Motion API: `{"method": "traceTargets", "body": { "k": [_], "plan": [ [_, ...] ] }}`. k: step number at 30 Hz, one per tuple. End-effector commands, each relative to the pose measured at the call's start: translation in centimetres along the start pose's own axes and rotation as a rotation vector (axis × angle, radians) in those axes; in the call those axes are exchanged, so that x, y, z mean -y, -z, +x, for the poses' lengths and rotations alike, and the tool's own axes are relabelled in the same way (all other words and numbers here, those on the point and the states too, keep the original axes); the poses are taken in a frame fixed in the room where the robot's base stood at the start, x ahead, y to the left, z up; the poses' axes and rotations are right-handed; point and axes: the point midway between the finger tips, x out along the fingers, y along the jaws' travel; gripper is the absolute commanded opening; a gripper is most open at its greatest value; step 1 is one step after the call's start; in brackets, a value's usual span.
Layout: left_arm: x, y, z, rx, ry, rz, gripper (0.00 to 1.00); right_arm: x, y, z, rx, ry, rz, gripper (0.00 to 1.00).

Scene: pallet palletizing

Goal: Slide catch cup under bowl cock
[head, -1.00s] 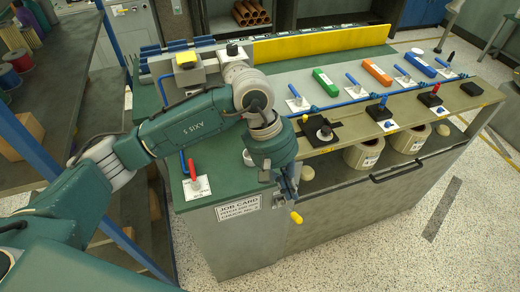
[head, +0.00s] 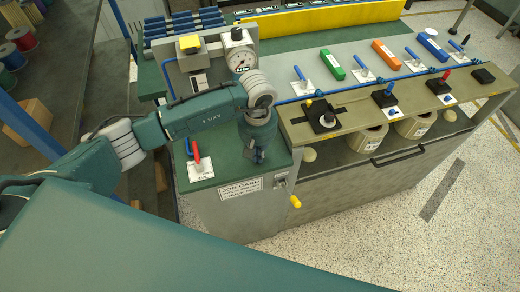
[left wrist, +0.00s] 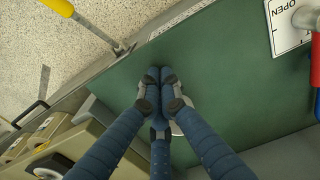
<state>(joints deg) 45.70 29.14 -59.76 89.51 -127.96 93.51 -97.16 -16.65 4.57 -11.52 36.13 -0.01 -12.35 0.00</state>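My left gripper (head: 257,158) is over the green left end of the bench top, behind the job card. In the left wrist view its dark blue fingers (left wrist: 158,76) are drawn together at the tips over the green surface. The panel with a gauge (head: 241,60) stands behind the gripper; I cannot make out the bowl cock. My right gripper is not in view.
A red-handled valve with a white plate (head: 199,166) stands left of the gripper; its plate shows in the left wrist view (left wrist: 289,24). A yellow handle (head: 295,201) sticks out from the cabinet front. A black fixture (head: 323,118) stands to the right.

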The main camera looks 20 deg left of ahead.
Motion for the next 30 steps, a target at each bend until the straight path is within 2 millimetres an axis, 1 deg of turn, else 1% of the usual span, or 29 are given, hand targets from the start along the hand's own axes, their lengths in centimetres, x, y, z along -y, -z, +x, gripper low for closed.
{"method": "traceTargets", "body": {
  "k": [1,4,7,12,17,20,23,27,30],
  "plan": [
    [0.0,0.4,-0.2,0.004,0.002,-0.001,0.0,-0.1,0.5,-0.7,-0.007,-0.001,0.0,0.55],
    [-0.1,1.2,-0.1,0.005,0.001,0.001,0.0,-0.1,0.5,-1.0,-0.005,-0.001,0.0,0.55],
    [-0.1,1.6,0.0,0.005,0.001,0.003,0.0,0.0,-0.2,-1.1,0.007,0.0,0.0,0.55],
    [-0.1,1.7,0.1,0.004,0.0,0.004,0.0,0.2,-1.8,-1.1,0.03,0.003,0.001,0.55],
    [-0.1,1.7,0.1,0.004,0.0,0.003,0.0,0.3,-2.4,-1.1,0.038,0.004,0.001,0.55],
    [-0.1,2.3,0.5,0.002,0.0,0.002,0.0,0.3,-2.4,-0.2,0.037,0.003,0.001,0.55],
    [0.0,3.8,0.9,-0.001,0.002,-0.001,0.0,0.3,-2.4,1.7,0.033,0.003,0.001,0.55],
    [-0.1,6.3,1.1,-0.002,0.0,-0.001,0.0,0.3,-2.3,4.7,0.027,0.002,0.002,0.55],
    [-0.1,7.8,0.9,-0.001,0.001,-0.001,0.0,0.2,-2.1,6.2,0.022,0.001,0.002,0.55]
  ]
}}
